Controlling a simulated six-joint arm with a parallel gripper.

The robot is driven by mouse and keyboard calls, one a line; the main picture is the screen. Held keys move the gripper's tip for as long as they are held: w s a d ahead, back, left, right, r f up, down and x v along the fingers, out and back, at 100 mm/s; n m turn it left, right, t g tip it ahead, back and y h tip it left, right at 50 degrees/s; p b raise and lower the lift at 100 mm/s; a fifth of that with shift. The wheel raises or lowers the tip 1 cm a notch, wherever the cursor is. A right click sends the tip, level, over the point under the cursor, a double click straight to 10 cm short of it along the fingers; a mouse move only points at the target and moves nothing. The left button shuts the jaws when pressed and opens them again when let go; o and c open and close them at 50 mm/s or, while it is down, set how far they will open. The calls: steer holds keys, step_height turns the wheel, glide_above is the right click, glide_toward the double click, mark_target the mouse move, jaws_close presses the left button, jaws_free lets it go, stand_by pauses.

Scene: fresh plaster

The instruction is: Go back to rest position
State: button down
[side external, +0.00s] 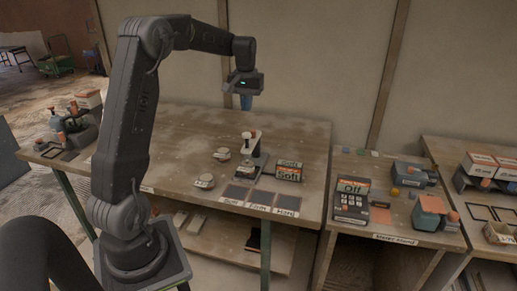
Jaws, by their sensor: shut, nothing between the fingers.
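My gripper (246,103) hangs from the arm, pointing down in front of the pale wall, above the back part of the wooden table (180,135). Its blue-tinted fingers look shut and empty, and they touch nothing that I can see. My arm stands upright at the left and bends over to the right at the top. Below the gripper, a small device with a white and orange top (250,146) stands on the table.
Two round pale objects (222,154) lie left of the device. A right-hand bench holds an "Off" box (352,187) and blue device (408,174). The table's back left is clear.

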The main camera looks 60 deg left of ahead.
steer(key=s+d+r+m+t+y, duration=0.1)
steer(key=s+d+r+m, duration=0.2)
steer(key=d, duration=0.6)
steer(key=s+d+r+m+t, duration=0.1)
steer(key=s+d+r, duration=0.25)
steer(key=d, duration=0.55)
steer(key=s+d+f+m+t, duration=0.1)
steer(key=s+d+m, duration=0.1)
steer(key=s+d, duration=0.4)
steer(key=s+d+f+m+t+h, duration=0.1)
steer(key=s+d+m+t, duration=0.1)
steer(key=s+d, duration=0.4)
steer(key=shift+s+d+f+m+t, duration=0.3)
steer(key=shift+s+m, duration=0.1)
steer(key=shift+s, duration=0.35)
